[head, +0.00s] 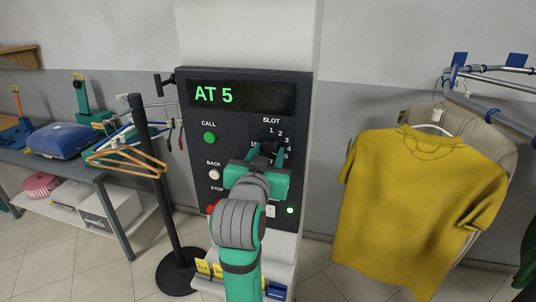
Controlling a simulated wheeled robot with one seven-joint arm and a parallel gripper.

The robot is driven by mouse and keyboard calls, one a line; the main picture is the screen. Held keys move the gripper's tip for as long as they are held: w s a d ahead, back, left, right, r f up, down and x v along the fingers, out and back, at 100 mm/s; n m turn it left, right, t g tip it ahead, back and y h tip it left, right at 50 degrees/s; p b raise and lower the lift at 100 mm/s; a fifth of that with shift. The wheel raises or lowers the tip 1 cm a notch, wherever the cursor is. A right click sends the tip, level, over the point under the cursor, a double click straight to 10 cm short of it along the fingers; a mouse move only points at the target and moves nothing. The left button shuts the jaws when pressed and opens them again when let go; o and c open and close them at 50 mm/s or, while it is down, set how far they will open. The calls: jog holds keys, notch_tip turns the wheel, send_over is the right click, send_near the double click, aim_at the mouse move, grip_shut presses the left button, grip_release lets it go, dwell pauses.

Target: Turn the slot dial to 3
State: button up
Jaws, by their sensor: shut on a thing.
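The dark control panel (240,122) is on the pale pillar in the middle of the head view. Its slot dial (268,145) is at the right under the word SLOT, with numbers 1 to 5 visible around its upper and right side and a 10 at left. My gripper (262,158) is in front of the dial and shut on it. The gripper body hides most of the dial, so its pointer and setting cannot be read. The display (238,96) reads AT 5 in green.
The green CALL button (209,138), white BACK button (214,174) and red STOP button (211,209) line the panel's left side. A black stand (148,165) with hangers is close left. A yellow shirt (418,205) hangs at right.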

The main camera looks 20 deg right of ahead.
jog(key=n, duration=0.8)
jog(key=shift+w+a+g+h, duration=0.1)
jog(key=shift+a+g+h, duration=0.1)
jog(key=shift+g+h, duration=0.2)
jog(key=shift+n, duration=0.3)
jog(key=o, duration=1)
jog(key=v, duration=1.1)
jog(key=shift+w, duration=0.1)
